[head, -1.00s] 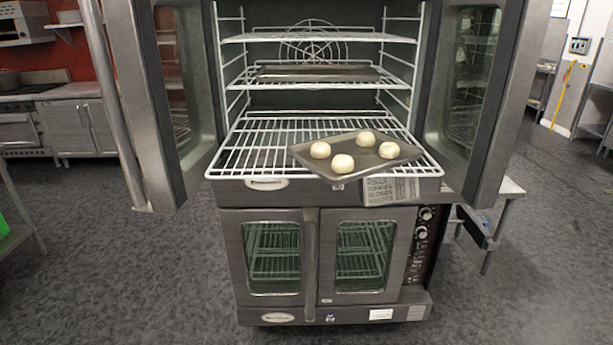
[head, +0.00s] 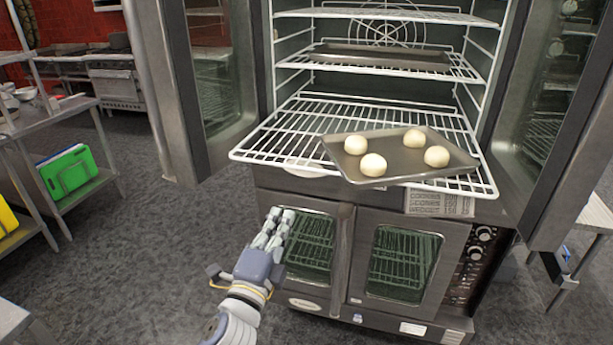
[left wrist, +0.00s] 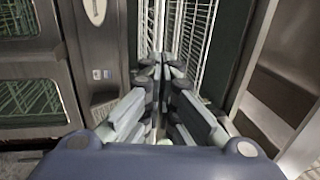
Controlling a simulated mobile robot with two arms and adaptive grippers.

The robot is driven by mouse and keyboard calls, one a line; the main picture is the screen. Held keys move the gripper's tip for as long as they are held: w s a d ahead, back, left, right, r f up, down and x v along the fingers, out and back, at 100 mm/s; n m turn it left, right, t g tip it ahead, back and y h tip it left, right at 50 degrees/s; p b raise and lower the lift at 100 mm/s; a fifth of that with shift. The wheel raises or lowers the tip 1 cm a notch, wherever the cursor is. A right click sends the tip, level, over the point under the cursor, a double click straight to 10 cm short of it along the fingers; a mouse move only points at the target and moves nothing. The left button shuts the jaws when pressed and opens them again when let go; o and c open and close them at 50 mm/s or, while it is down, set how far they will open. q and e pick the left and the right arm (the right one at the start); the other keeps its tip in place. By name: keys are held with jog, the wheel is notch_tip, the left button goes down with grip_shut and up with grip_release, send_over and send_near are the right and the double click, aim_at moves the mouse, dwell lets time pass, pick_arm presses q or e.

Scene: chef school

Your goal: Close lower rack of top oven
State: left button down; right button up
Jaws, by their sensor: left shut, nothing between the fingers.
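The top oven (head: 375,80) stands with both doors swung open. Its lower rack (head: 285,140), a white wire grid, is slid out past the oven's front edge. My left gripper (head: 284,214) is shut and empty, below and in front of the rack's left front, before the lower oven's left door. In the left wrist view its closed fingers (left wrist: 164,62) point toward white rack wires (left wrist: 185,35). My right gripper is not in view.
The open left door (head: 205,90) and right door (head: 550,110) flank the rack. A higher rack holds another dark tray (head: 380,57). The lower oven (head: 360,255) is shut. A steel shelf unit with green boards (head: 66,172) stands at left; floor between is clear.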

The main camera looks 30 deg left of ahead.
pick_arm(q)
jog(key=p, duration=0.4)
send_near(302, 169)
jog(key=x, duration=0.5)
jog(key=shift+w, duration=0.2)
jog(key=shift+x, duration=0.85)
jog(key=shift+f, duration=0.15)
